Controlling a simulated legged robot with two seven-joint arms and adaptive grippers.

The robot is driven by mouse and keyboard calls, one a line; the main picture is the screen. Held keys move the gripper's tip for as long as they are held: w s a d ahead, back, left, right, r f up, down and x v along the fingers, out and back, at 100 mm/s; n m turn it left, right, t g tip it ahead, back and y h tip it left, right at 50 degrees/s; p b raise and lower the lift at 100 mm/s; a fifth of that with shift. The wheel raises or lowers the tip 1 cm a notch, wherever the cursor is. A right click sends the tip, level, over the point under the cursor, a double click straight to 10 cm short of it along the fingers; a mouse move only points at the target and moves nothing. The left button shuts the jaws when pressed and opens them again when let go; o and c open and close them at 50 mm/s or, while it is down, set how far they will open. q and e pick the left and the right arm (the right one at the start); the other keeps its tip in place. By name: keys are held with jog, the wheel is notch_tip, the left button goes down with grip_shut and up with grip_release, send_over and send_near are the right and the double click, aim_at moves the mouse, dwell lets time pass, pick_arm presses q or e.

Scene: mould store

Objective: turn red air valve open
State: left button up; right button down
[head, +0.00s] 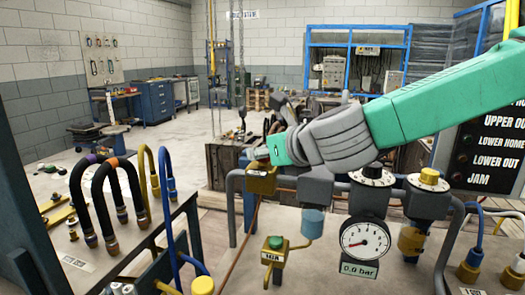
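My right arm comes in from the right, and its gripper (277,124) is above the left end of the air pipework. The gripper is small and partly hidden by my own wrist, so its fingers cannot be told apart. A yellow valve body (261,180) sits on the pipe just below my wrist. No red handle shows; the top of this valve is covered by my wrist. A round pressure gauge (364,239) hangs on the pipework, with a display (359,269) reading 0.0 bar. My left gripper is out of view.
A green button on a yellow box (274,250) stands below the pipe. A blue-bowled unit (313,222), a black dial (372,176) and a yellow-knobbed unit (429,178) crowd the pipework. Black and blue hoses (122,190) rise at the left. A lettered panel (495,150) stands right.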

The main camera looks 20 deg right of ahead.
jog(key=shift+w+d+r+n+g+y+p, duration=0.1)
jog(key=shift+n+g+y+p, duration=0.15)
jog(key=shift+n+y+p, duration=0.25)
jog(key=shift+d+r+n+g+y+p, duration=0.1)
jog(key=shift+n+g+y+p, duration=0.15)
jog(key=shift+n+y, duration=0.35)
jog(key=n+g+y+p, duration=0.3)
jog(key=n+g+p, duration=0.1)
jog(key=p, duration=0.2)
jog(key=n+g+y+p, duration=0.3)
jog(key=n+g+p, duration=0.1)
jog(key=n+p, duration=0.1)
jog(key=shift+a+r+y+p, duration=0.15)
jog(key=shift+y+p, duration=0.15)
jog(key=shift+p, duration=0.3)
jog(key=n+g+p, duration=0.1)
jog(key=n+g, duration=0.1)
jog(key=shift+f+n+g+y+p, duration=0.2)
jog(key=shift+n+g+y+p, duration=0.1)
jog(key=shift+g+p, duration=0.1)
jog(key=shift+n+g+p, duration=0.35)
jog(key=shift+n+g, duration=1.05)
jog(key=shift+g, duration=0.3)
jog(key=c, duration=1.2)
grip_release()
jog(key=shift+o, duration=0.2)
jog(key=shift+f, duration=0.1)
